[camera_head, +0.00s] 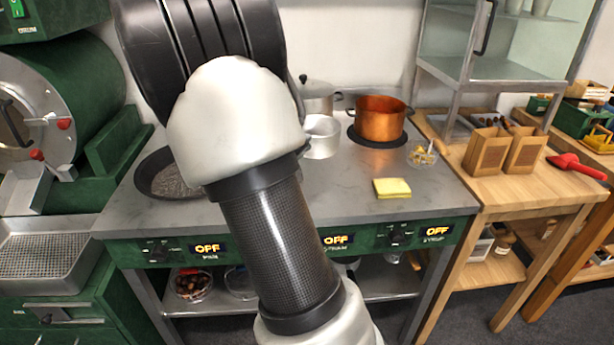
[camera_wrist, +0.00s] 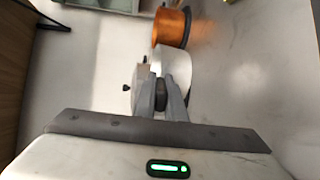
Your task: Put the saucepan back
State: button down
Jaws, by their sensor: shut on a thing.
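The saucepan (camera_head: 322,138) is a small silvery pan in front of a lidded steel pot (camera_head: 318,98), just left of the copper pot (camera_head: 378,116). Its bright side also shows in the wrist view (camera_wrist: 177,66). My gripper (camera_wrist: 161,92) is shut on the saucepan's dark handle in the wrist view. In the head view my arm hides the gripper and the handle. The pan looks upright. I cannot tell whether its base touches the steel worktop (camera_head: 345,190).
A dark frying pan (camera_head: 150,182) lies left of my arm. A yellow sponge (camera_head: 391,187) and a small clear dish (camera_head: 422,156) lie on the right. Two wooden boxes (camera_head: 486,152) stand on the wooden table. The three burner displays read OFF.

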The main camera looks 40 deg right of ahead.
notch_tip(320, 180, down, 7)
jog(key=shift+r+b, duration=0.15)
jog(key=shift+b, duration=1.05)
jog(key=shift+r, duration=0.1)
jog(key=c, duration=2.2)
grip_release()
jog(key=shift+f, duration=0.2)
jog(key=o, duration=0.4)
jog(key=shift+r, duration=0.15)
